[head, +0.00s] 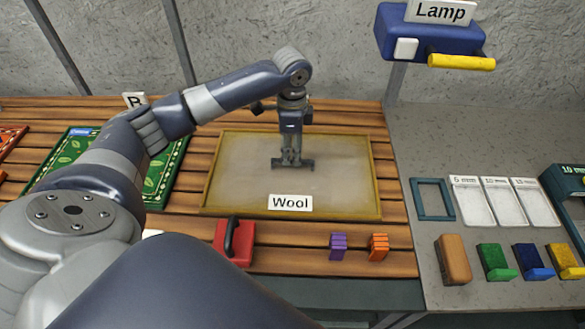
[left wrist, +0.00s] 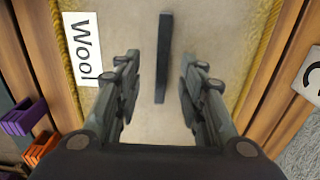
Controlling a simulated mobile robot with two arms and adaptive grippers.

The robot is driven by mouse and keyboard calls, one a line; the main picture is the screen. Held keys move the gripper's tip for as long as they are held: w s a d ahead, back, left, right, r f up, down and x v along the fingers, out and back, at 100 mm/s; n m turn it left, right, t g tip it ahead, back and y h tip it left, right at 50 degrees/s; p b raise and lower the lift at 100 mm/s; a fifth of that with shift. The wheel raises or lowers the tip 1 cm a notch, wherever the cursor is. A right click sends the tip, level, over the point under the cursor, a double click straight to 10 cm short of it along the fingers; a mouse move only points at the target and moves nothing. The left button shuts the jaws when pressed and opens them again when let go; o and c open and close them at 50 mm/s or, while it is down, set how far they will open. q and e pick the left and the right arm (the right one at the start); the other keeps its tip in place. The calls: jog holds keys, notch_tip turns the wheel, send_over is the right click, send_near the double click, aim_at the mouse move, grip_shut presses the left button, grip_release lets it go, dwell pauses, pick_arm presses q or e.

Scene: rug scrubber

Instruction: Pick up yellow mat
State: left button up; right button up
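The yellow mat (head: 240,172) is a beige panel with a yellow border, lying flat on the wooden slatted table with a white "Wool" label at its front edge. It also fills the middle of the left wrist view (left wrist: 215,40). A thin dark bar (left wrist: 163,57), apparently a handle, shows over the mat's middle. My left gripper (head: 292,162) points down at the bar. In the left wrist view its two fingers (left wrist: 160,85) are apart, one on each side of the bar, with visible gaps. My right gripper is not in view.
A green leaf-patterned mat (head: 70,150) lies to the left. A red block with a black handle (head: 233,242) and purple (head: 338,246) and orange (head: 378,247) clips lie in front. A grey counter (head: 430,150) with colored brushes stands right. A blue lamp box (head: 425,35) is above.

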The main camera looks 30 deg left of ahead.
pick_arm(q)
jog(key=f+p, duration=0.1)
jog(key=f, duration=0.4)
jog(key=shift+w, duration=0.2)
grip_shut()
